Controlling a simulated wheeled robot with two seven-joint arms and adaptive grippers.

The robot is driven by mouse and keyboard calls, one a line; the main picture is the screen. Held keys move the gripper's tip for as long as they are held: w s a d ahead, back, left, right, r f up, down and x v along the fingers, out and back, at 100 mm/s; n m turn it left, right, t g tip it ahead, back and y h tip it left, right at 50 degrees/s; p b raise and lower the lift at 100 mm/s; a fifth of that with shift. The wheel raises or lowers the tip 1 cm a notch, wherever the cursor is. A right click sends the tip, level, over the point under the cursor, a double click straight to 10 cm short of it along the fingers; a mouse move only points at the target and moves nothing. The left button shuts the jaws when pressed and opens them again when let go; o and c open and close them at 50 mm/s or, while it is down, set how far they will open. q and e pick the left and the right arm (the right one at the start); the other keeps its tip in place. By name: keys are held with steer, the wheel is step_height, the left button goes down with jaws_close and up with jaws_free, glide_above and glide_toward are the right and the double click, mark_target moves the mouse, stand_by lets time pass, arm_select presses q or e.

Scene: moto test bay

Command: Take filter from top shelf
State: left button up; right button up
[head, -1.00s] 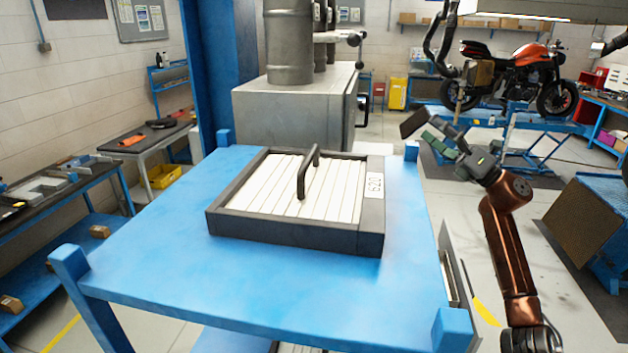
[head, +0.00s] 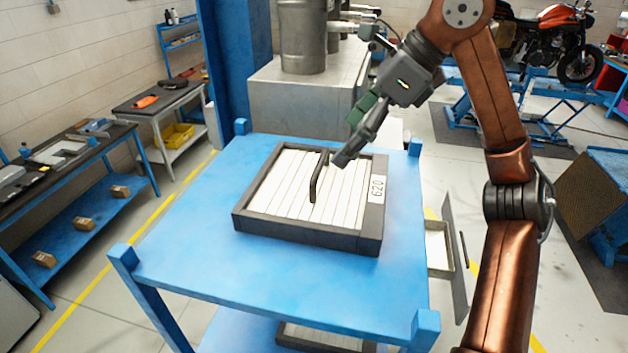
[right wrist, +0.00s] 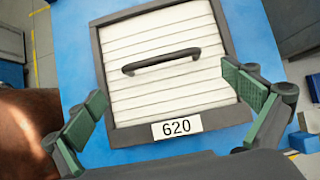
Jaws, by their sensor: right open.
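The filter (head: 285,190) is a flat dark-framed panel with white pleats, a black bar handle (head: 316,180) and a label reading 620. It lies flat on the blue top shelf (head: 190,235). In the right wrist view the filter (right wrist: 125,90) lies ahead of the jaws, its handle (right wrist: 162,62) running crosswise above the label. My right gripper (head: 350,135) is above the filter's far right part, close to the handle in the picture. In the right wrist view its green-padded fingers (right wrist: 170,108) are spread wide with nothing between them. My left gripper is not in view.
Blue corner posts (head: 427,322) rise at the shelf's corners. A grey metal cabinet (head: 300,100) with a dark cylinder stands behind it. Another filter (head: 315,338) shows partly on a lower shelf. A workbench (head: 60,165) stands at the left, with clear floor between.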

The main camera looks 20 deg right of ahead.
mark_target(324, 180)
steer(key=shift+x, duration=1.1)
steer(key=p+x, duration=0.1)
steer(key=x, duration=0.3)
steer(key=shift+w+f+p, duration=0.15)
steer(key=shift+f+p, duration=0.2)
steer(key=shift+p, duration=0.05)
steer(key=shift+w+a+f, duration=0.1)
steer(key=shift+f, duration=0.15)
steer(key=shift+c, duration=0.3)
steer(key=shift+c, duration=0.8)
steer(key=shift+r, duration=0.1)
steer(key=c, duration=1.5)
